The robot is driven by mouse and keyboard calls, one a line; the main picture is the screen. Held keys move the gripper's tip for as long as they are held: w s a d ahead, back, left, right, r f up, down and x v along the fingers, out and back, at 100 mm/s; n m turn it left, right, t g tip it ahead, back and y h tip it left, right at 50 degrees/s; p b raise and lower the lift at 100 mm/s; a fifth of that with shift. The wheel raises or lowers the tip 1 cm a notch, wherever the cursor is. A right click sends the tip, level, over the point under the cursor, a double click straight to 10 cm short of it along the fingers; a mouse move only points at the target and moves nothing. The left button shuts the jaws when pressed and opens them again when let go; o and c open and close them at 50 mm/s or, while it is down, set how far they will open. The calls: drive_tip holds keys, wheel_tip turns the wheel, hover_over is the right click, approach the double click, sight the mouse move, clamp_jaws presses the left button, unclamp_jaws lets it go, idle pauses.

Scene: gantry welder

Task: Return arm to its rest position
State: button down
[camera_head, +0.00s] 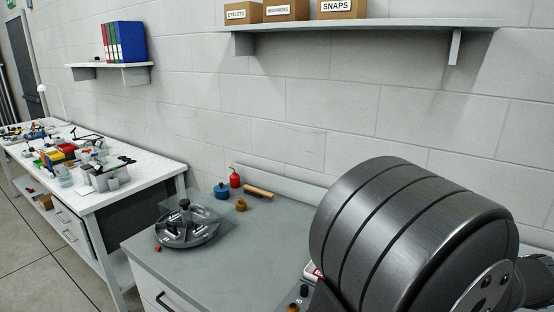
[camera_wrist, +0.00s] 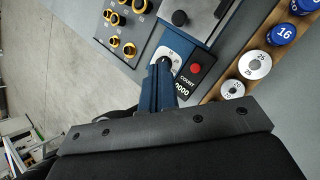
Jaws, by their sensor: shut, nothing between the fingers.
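My gripper (camera_wrist: 158,80) shows in the wrist view as a dark bolted bar across the lower part, with narrow fingers together at its middle. It is shut and empty. It is above a workbench with a blue device (camera_wrist: 190,50) under it, which has a white dial, a red button and a count display. In the head view a large dark ribbed part of my arm fills the lower right. My gripper is not visible there.
A grey bench (camera_head: 220,262) carries a round fixture (camera_head: 187,228), a red bottle (camera_head: 235,177) and a blue pot (camera_head: 222,190). A wall shelf (camera_head: 380,24) holds labelled boxes. A cluttered white table (camera_head: 150,176) stands left. The wrist view shows numbered weights (camera_wrist: 257,65) and brass rings (camera_wrist: 129,48).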

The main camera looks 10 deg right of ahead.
wheel_tip(320, 180, up, 17)
drive_tip(key=s+n+g+h, duration=0.2)
drive_tip(key=n+g, duration=0.4)
drive_tip(key=n, duration=0.4)
drive_tip(key=shift+s+d+h, duration=0.35)
drive_tip(key=shift+s+h, duration=0.05)
drive_tip(key=shift+h, duration=0.4)
drive_tip(key=shift+w+r, duration=0.1)
